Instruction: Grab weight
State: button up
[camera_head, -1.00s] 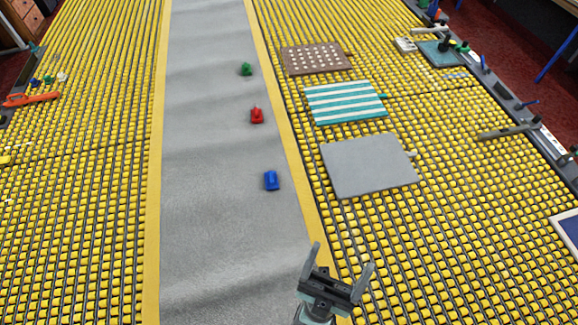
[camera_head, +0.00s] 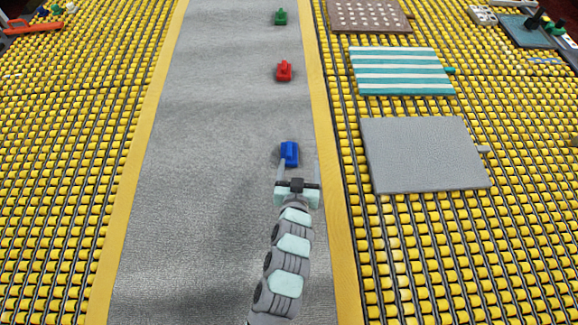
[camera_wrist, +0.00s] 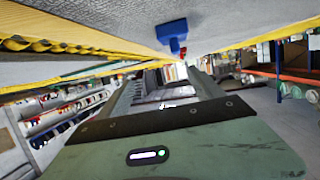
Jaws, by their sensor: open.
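Three small weights lie in a line on the grey rug (camera_head: 210,150): a blue weight (camera_head: 289,153) nearest me, a red weight (camera_head: 284,71) beyond it and a green weight (camera_head: 281,17) farthest. My gripper (camera_head: 299,168) is open and empty, just on the near side of the blue weight, with its fingers pointing at it. I cannot tell whether a fingertip touches it. In the wrist view, which looks upside down, the blue weight (camera_wrist: 172,30) hangs ahead at the top, with a bit of red behind it.
Yellow binding edges the rug, over a bed of yellow rollers (camera_head: 60,180). To the right lie a plain grey board (camera_head: 425,155), a teal-and-white striped board (camera_head: 400,71) and a brown dotted board (camera_head: 368,15). An orange tool (camera_head: 35,28) is at the far left.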

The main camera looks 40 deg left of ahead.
aim_at(289, 151)
jog(key=shift+n+g, duration=0.5)
jog(key=shift+g, duration=0.3)
jog(key=s+a+f, duration=0.2)
jog(key=f, duration=0.1)
jog(key=shift+s+a+b, duration=0.1)
jog(key=shift+a+b, duration=0.05)
jog(key=shift+b, duration=0.25)
jog(key=shift+a+f, duration=0.15)
jog(key=shift+a, duration=0.1)
jog(key=x, duration=0.5)
jog(key=shift+a, duration=0.1)
jog(key=shift+w+a, duration=0.15)
jog(key=shift+w, duration=0.3)
jog(key=x, duration=0.4)
jog(key=shift+w+a+b, duration=0.1)
jog(key=shift+w+b, duration=0.25)
jog(key=shift+b, duration=0.05)
grip_shut()
